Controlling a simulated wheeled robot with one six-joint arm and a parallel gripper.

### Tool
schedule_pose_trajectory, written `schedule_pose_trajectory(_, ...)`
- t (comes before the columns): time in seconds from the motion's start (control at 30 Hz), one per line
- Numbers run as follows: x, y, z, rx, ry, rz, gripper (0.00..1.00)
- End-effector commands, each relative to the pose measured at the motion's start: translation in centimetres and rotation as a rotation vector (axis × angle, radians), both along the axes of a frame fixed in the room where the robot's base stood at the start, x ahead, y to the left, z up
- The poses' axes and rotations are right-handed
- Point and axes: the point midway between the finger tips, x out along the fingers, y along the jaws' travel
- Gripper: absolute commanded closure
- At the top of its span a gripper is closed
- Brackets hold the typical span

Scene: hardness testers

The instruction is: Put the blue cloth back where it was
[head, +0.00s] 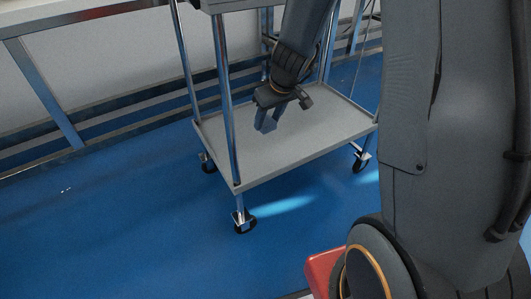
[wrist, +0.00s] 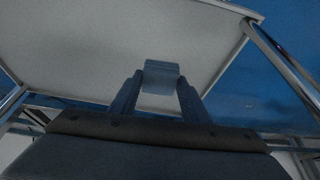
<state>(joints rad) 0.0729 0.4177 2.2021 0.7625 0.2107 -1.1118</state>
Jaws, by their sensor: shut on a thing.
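The blue cloth (wrist: 161,70) shows in the wrist view as a small folded blue-grey piece between my fingertips. My gripper (wrist: 159,92) is shut on it, with one finger on each side. In the head view my gripper (head: 267,122) points down over the lower shelf (head: 310,137) of a metal trolley. The small bluish shape at its tip there is too small to tell cloth from fingers. The pale shelf (wrist: 75,45) lies beyond the cloth in the wrist view. I cannot tell whether the cloth touches it.
The trolley's chrome posts (head: 228,95) and upper shelf (head: 225,5) stand around my arm. The lower shelf has a raised rim and looks otherwise bare. Blue floor (head: 120,215) lies open at the left and front. A metal bench frame (head: 45,90) stands at the left.

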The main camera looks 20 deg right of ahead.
Motion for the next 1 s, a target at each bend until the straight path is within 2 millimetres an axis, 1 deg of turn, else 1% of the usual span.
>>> schedule_pose_trajectory(0.2,0.1,0.0,-3.3,0.001,0.002,-0.001,0.78)
schedule_pose_trajectory(0.33,0.1,0.0,-5.0,0.000,0.001,-0.001,0.78)
schedule_pose_trajectory(0.43,0.1,0.0,-5.9,0.000,0.001,0.000,0.78)
schedule_pose_trajectory(0.63,0.0,0.0,-6.6,0.000,0.001,0.000,0.78)
schedule_pose_trajectory(0.83,0.1,0.0,-8.9,0.001,0.002,-0.001,0.78)
schedule_pose_trajectory(1.0,0.1,0.0,-9.9,0.001,0.001,0.000,0.78)
